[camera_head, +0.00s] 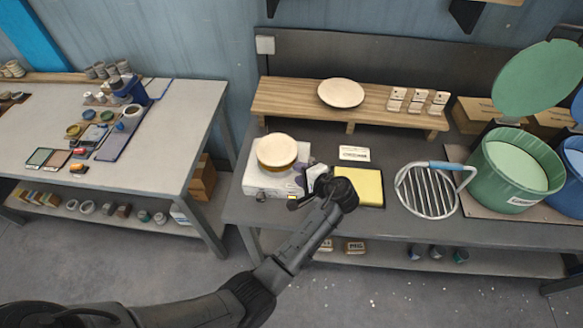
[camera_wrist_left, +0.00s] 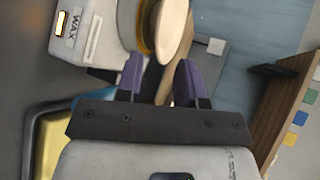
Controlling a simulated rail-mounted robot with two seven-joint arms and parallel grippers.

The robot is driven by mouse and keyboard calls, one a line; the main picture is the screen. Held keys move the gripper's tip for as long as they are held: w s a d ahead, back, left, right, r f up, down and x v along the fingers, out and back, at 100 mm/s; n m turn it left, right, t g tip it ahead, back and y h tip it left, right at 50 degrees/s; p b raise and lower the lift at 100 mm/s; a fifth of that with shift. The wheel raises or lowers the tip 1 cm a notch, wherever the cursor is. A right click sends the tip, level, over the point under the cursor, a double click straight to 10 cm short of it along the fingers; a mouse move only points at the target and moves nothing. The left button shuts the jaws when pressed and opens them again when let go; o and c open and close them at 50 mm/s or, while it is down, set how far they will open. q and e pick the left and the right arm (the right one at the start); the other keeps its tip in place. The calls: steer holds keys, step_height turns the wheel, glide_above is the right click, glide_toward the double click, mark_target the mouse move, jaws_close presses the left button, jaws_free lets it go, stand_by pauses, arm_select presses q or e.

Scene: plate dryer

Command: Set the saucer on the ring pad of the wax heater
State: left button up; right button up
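The wax heater (camera_head: 268,184) is a white box on the middle bench; its WAX label shows in the left wrist view (camera_wrist_left: 92,35). On it rests a pale round disc that looks like a saucer (camera_head: 277,148), above a golden ring pad (camera_head: 278,167). In the left wrist view the saucer (camera_wrist_left: 173,30) lies against the ring pad (camera_wrist_left: 146,25), just beyond my fingers. A similar pale plate (camera_head: 341,93) lies on the wooden shelf. My left gripper (camera_head: 306,178), with purple fingers (camera_wrist_left: 160,80), is open and empty just right of the heater. My right gripper is out of view.
A yellow pad (camera_head: 369,187) lies right of my gripper, beside a metal rack (camera_head: 428,190) and a green tub (camera_head: 512,172). The wooden shelf (camera_head: 300,100) stands behind with small labelled blocks (camera_head: 418,98). A cluttered table (camera_head: 150,150) stands left across a gap.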

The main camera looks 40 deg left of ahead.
arm_select(q)
steer(key=s+f+n+h, duration=0.1)
steer(key=s+f+h, duration=0.3)
steer(key=s, duration=0.6)
steer(key=s+f+n+h, duration=0.1)
steer(key=s+f+h, duration=0.1)
steer(key=s+f, duration=0.55)
steer(key=s+d+r+h, duration=0.2)
steer(key=s+h, duration=0.1)
steer(key=s, duration=0.6)
steer(key=s+d+r+n+h, duration=0.1)
steer(key=s+d+r+h, duration=0.1)
steer(key=s, duration=0.7)
steer(key=shift+s+d+r+h, duration=0.35)
steer(key=shift+d+h, duration=0.15)
steer(key=shift+h, duration=0.4)
